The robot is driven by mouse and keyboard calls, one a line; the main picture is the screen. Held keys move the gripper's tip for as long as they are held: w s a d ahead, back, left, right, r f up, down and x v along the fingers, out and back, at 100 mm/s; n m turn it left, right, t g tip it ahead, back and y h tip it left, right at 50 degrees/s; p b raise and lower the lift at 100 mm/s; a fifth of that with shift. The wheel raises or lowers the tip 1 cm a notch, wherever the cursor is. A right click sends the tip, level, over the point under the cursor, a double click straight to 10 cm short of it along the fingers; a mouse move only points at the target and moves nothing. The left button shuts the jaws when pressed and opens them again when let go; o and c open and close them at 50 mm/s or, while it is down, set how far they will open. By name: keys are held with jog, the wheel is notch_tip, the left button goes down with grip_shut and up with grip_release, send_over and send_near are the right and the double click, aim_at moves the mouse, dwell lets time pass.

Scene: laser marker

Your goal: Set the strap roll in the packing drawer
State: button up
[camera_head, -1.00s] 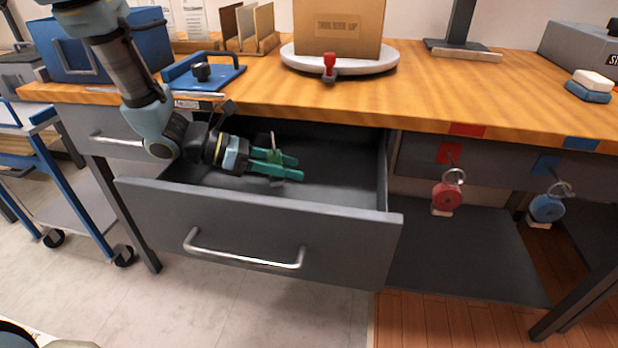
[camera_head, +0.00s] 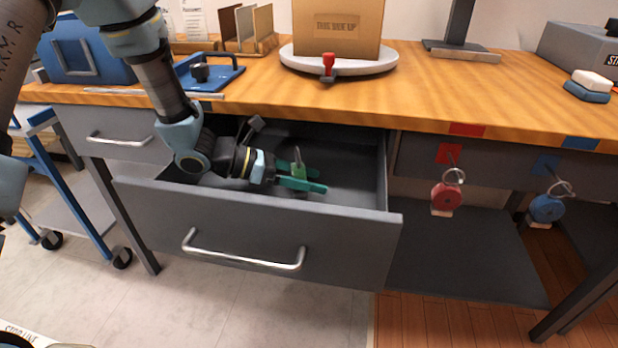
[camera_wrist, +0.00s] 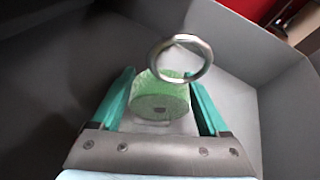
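The strap roll is a green roll with a metal ring on top. It shows between my fingertips in the head view (camera_head: 299,172) and in the wrist view (camera_wrist: 160,98). My gripper (camera_head: 302,178) reaches into the open packing drawer (camera_head: 255,222) from the left, its teal fingers nearly level. In the wrist view my gripper (camera_wrist: 160,95) has one finger on each side of the roll, shut on it. The grey drawer walls surround the roll. Whether its underside touches the drawer floor cannot be told.
The drawer floor right of my gripper is clear. The wooden worktop (camera_head: 430,100) overhangs the drawer's back. A red roll (camera_head: 446,196) and a blue roll (camera_head: 547,207) hang from hooks at the right. A box stands on a round turntable (camera_head: 340,62) above.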

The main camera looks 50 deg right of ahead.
jog(key=shift+o, duration=1.2)
jog(key=shift+r, duration=0.1)
jog(key=shift+w+a+r, duration=0.15)
jog(key=v, duration=1.1)
jog(key=shift+w+a+r+p, duration=0.1)
jog(key=shift+w+a+p, duration=0.1)
jog(key=shift+a+p, duration=0.1)
jog(key=shift+d+r, duration=0.1)
